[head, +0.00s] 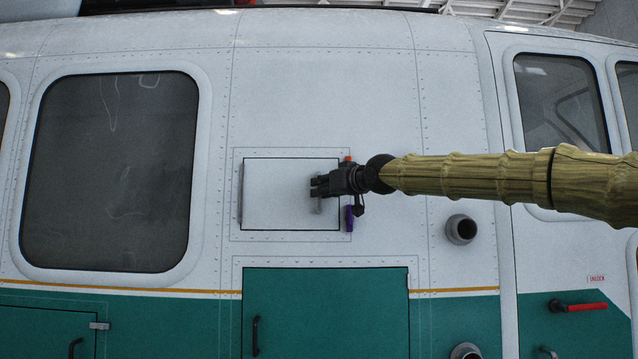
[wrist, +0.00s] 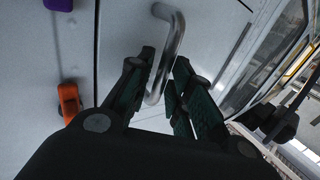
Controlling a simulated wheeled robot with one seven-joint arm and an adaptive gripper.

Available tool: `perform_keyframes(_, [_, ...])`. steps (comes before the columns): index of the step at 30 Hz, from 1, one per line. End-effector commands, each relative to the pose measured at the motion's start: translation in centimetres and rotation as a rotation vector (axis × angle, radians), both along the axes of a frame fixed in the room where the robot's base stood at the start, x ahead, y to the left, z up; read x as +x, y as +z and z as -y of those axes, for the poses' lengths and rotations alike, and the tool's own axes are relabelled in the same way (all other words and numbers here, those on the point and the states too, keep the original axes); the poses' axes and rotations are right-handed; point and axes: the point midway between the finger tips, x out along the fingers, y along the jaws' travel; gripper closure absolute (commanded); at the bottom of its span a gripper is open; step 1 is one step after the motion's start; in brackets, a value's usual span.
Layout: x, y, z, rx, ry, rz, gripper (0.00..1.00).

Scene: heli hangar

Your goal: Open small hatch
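The small hatch (head: 275,195) is a white rectangular panel in the helicopter's side, and it looks closed, flush in its frame. A grey bar handle (wrist: 176,38) is on its right part; in the head view it is mostly hidden by my gripper (head: 315,187). In the wrist view my gripper (wrist: 164,62) is open, with one finger on each side of the handle bar. A gap shows between the left finger and the bar; I cannot tell whether the right finger touches it. A purple latch piece (head: 349,218) and an orange one (head: 347,159) sit at the hatch's right edge.
A green door panel (head: 325,310) with a dark handle (head: 255,335) lies below the hatch. A large window (head: 110,170) is to the left. A round pipe outlet (head: 461,229) sticks out at the right, below my arm. A red handle (head: 585,307) is farther right.

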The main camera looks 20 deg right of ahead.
Motion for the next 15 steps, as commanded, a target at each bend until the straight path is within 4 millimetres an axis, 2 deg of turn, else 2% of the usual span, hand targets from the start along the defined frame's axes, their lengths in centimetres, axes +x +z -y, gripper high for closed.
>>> perform_keyframes(6, [1.4,0.1,-0.5,-0.001,0.0,-0.001,0.79])
perform_keyframes(15, [1.6,-0.1,-0.6,0.0,0.0,-0.001,0.79])
